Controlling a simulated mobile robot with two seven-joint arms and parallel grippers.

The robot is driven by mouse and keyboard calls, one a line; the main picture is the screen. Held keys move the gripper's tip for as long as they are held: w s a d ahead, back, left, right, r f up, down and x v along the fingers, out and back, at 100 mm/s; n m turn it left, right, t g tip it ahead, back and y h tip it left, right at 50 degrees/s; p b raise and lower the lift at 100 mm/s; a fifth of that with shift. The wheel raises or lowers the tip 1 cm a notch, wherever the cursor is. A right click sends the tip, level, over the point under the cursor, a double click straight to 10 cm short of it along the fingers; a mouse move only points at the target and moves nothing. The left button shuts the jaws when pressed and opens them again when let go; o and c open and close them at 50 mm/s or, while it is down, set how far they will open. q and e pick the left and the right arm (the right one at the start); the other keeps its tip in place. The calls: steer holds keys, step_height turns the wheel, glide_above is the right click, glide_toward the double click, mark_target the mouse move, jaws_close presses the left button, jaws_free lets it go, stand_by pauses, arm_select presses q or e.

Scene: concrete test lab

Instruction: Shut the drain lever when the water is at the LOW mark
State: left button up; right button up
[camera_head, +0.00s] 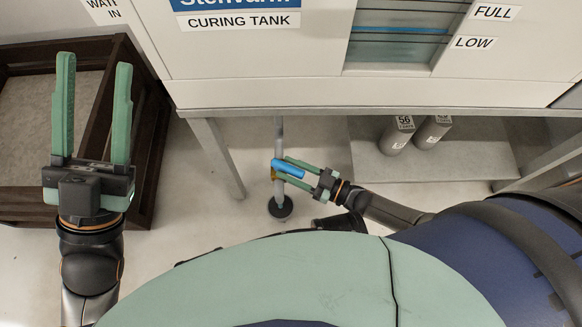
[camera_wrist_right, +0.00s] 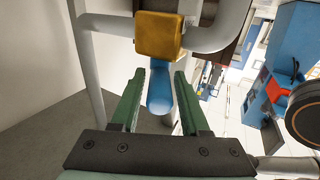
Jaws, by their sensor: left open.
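The curing tank (camera_head: 330,50) fills the top of the head view. Its gauge window (camera_head: 400,52) shows a blue water line (camera_head: 400,30), below the FULL label (camera_head: 493,12) and slightly above the LOW label (camera_head: 473,42). The blue drain lever (camera_head: 288,169) sticks out from a yellow valve body (camera_wrist_right: 160,36) on the grey drain pipe (camera_head: 279,145). My right gripper (camera_head: 281,169) is open, its fingers on either side of the lever (camera_wrist_right: 159,92), with gaps visible in the wrist view. My left gripper (camera_head: 94,62) is open and empty, far left of the lever.
A floor drain (camera_head: 280,206) lies under the pipe. A dark wooden crate (camera_head: 150,130) stands behind my left gripper. Grey cylinders (camera_head: 397,136) stand on a low shelf (camera_head: 430,165) right of my right gripper. A tank leg (camera_head: 217,155) stands left of the pipe.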

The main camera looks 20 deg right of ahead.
jaws_close()
stand_by(1.1)
